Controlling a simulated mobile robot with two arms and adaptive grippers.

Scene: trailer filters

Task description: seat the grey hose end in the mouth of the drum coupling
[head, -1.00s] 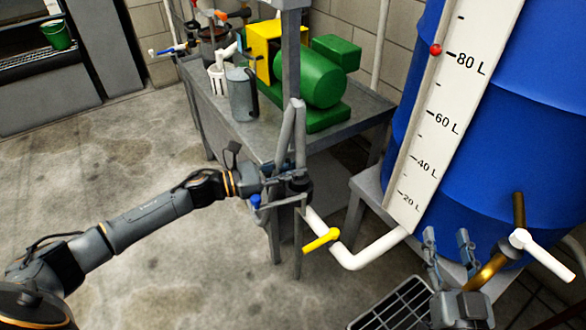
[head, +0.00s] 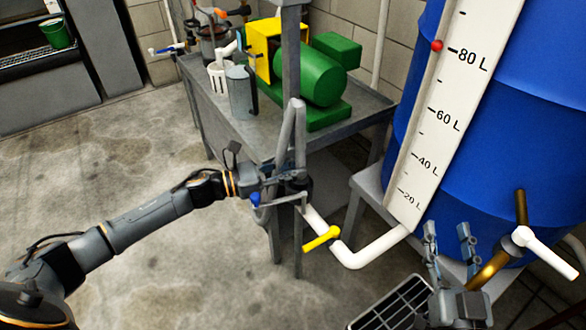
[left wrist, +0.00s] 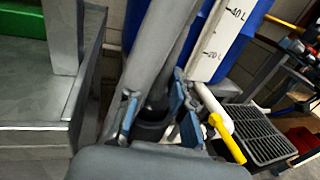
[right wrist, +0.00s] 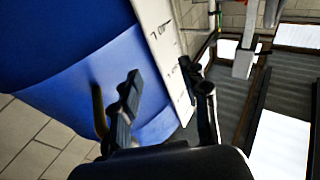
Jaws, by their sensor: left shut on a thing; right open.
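The grey hose (head: 299,128) hangs as a narrow loop beside the grey post. My left gripper (head: 298,184) is shut on its lower end, just above the white drum pipe (head: 358,256) with its yellow valve handle (head: 321,239). In the left wrist view, the hose (left wrist: 160,55) runs down between the fingers to a dark ring (left wrist: 152,128). The coupling mouth is mostly hidden by the gripper and hose; I cannot tell whether the end is inside it. My right gripper (head: 449,240) is open and empty in front of the blue drum (head: 500,160).
A white-handled brass tap (head: 490,270) is close to my right gripper. A black grate (head: 392,306) lies below. The floor at left is clear.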

